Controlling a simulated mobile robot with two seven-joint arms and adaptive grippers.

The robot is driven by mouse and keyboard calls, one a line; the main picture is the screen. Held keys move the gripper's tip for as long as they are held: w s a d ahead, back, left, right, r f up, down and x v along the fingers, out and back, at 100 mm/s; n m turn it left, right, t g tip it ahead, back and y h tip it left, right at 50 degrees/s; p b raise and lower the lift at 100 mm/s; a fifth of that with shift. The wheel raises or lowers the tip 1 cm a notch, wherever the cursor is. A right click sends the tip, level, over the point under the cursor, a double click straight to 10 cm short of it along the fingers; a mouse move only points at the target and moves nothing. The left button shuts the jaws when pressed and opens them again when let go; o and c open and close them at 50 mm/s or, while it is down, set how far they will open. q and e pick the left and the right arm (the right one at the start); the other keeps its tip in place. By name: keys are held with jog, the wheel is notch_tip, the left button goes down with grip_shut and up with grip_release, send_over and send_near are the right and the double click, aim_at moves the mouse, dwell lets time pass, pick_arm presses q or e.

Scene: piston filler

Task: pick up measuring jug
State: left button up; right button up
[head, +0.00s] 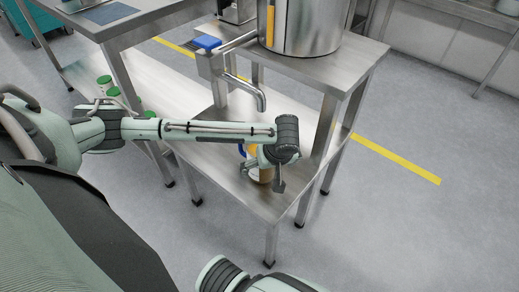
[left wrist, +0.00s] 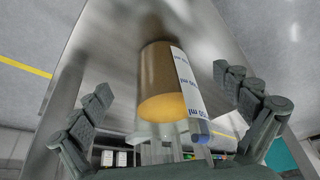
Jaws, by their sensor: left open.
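The measuring jug (left wrist: 163,88) holds amber-brown contents and has a white strip with blue "ml" marks. In the left wrist view it stands between the two spread fingers of my left gripper (left wrist: 168,104), with visible space on both sides. In the head view the jug (head: 264,177) is on the lower steel shelf, mostly hidden behind my left gripper (head: 265,172). My left gripper is open; contact with the jug cannot be seen. My right gripper is not in view.
A steel spout (head: 246,91) with a blue-topped valve (head: 207,42) hangs above and behind my left wrist. A large steel vessel (head: 303,25) stands on the upper table. Green-capped containers (head: 104,82) are at left. The lower shelf (head: 222,183) is bare around the jug.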

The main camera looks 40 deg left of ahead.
pick_arm(q)
jog(key=w+a, duration=0.1)
jog(key=a, duration=0.1)
jog(key=w+a, duration=0.3)
jog(key=a, duration=0.1)
jog(key=shift+w, duration=0.3)
jog(key=shift+w+a+f, duration=0.1)
jog(key=shift+f, duration=0.5)
jog(key=c, duration=1.9)
jog(key=s, duration=0.6)
jog(key=s+a, duration=0.1)
jog(key=s, duration=1)
jog(key=shift+s+a, duration=0.2)
jog(key=shift+s, duration=0.2)
jog(key=shift+c, duration=0.5)
jog(key=shift+s+r, duration=0.1)
